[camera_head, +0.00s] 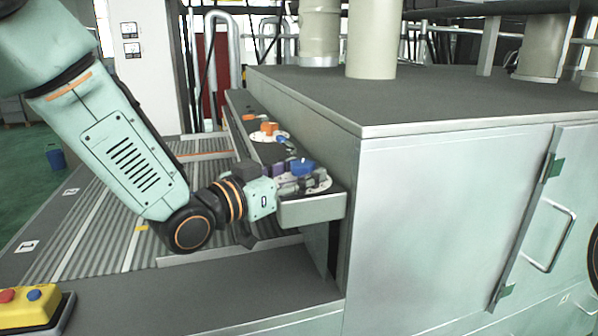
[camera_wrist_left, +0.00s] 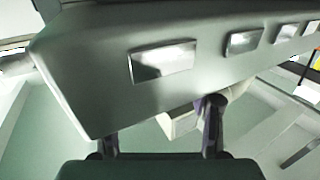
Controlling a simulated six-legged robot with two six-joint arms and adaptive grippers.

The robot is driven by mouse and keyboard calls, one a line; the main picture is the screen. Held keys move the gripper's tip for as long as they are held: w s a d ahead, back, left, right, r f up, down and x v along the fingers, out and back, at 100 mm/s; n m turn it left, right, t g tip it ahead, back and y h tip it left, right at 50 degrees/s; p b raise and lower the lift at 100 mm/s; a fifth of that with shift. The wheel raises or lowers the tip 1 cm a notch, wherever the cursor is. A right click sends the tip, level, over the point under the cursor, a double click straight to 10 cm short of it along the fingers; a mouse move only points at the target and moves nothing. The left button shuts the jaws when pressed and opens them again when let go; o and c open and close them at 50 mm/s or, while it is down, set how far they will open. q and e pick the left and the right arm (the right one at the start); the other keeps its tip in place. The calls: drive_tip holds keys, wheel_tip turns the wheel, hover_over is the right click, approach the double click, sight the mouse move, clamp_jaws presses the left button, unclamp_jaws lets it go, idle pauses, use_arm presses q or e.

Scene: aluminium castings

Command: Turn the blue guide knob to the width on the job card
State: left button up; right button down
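The blue guide knob (camera_head: 302,167) sits on a round white dial (camera_head: 318,184) at the near end of a grey rail. My left gripper (camera_head: 305,181) is at this dial, its dark fingers beside and just below the knob. Its fingers (camera_wrist_left: 160,135) stand apart in the left wrist view, with part of the left one hidden behind a grey panel. The knob does not show in that view, and I cannot tell whether a finger touches it. No readable job card shows. My right gripper is not in view.
An orange knob (camera_head: 269,128) on another white dial is farther along the rail. A large metal cabinet (camera_head: 440,210) stands close on the right. A ribbed conveyor bed (camera_head: 115,235) lies under my left arm. A yellow button box (camera_head: 32,310) is at the lower left.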

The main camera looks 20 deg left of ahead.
use_arm(q)
drive_tip(key=shift+w, duration=0.1)
drive_tip(key=shift+c, duration=0.6)
drive_tip(key=shift+d+r, duration=0.1)
drive_tip(key=shift+d, duration=0.15)
drive_tip(key=c, duration=0.3)
drive_tip(key=shift+a, duration=0.1)
drive_tip(key=c, duration=0.5)
drive_tip(key=shift+n+t+y+b, duration=0.3)
drive_tip(key=shift+y+b, duration=0.05)
drive_tip(key=shift+y, duration=0.25)
drive_tip(key=o, duration=1.2)
drive_tip(key=shift+s, duration=0.3)
